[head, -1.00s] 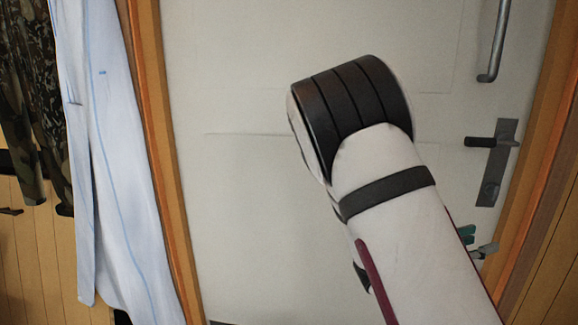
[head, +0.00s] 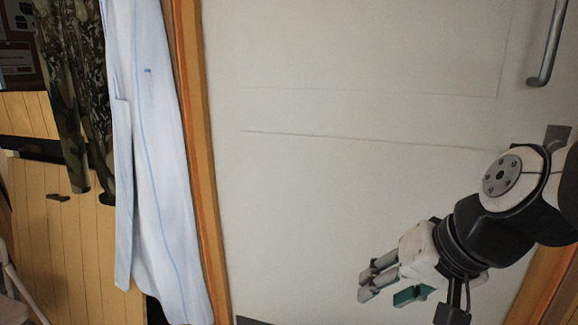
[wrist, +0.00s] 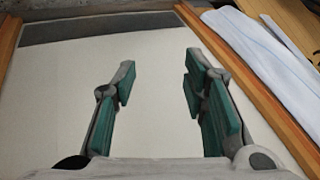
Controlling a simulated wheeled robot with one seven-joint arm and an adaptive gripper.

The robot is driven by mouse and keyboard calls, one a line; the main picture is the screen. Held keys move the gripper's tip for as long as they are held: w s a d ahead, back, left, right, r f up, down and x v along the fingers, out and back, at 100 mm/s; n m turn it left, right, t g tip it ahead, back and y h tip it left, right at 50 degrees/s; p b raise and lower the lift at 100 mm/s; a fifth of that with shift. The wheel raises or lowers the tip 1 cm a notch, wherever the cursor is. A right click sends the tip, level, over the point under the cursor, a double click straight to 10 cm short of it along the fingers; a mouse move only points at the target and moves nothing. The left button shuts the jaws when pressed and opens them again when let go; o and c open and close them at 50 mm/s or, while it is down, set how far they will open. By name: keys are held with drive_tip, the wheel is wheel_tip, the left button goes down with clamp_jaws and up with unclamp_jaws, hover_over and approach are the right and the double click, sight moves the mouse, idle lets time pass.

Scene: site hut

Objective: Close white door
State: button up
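The white door (head: 340,190) fills the middle of the head view and sits within its wooden frame (head: 190,120). It looks flush with the frame or nearly so; I cannot tell whether it is latched. A metal pull bar (head: 549,45) is on its upper right. Part of the handle plate (head: 557,134) shows, but my arm hides the lever. My gripper (head: 379,291) is in front of the door's lower right part, pointing left. In the wrist view my gripper (wrist: 160,66) is open and empty, its green-padded fingers apart over the door (wrist: 65,90). Contact with the door is unclear.
A pale blue-white garment (head: 150,170) hangs left of the door frame, with camouflage clothing (head: 80,90) beside it. Part of a chair (head: 12,295) shows at the lower left edge.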

drive_tip(key=s+d+r+n+g+h+p, duration=0.1)
drive_tip(key=s+d+g+h, duration=0.1)
drive_tip(key=s, duration=0.8)
drive_tip(key=s+d+n+g+h, duration=0.1)
drive_tip(key=s+d+g, duration=0.15)
drive_tip(key=s, duration=0.75)
wheel_tip(320, 180, up, 27)
drive_tip(key=t+p, duration=0.3)
drive_tip(key=p, duration=2.1)
drive_tip(key=shift+d+p, duration=0.2)
drive_tip(key=shift+p, duration=0.15)
drive_tip(key=shift+f+t, duration=0.15)
drive_tip(key=shift+t, duration=0.1)
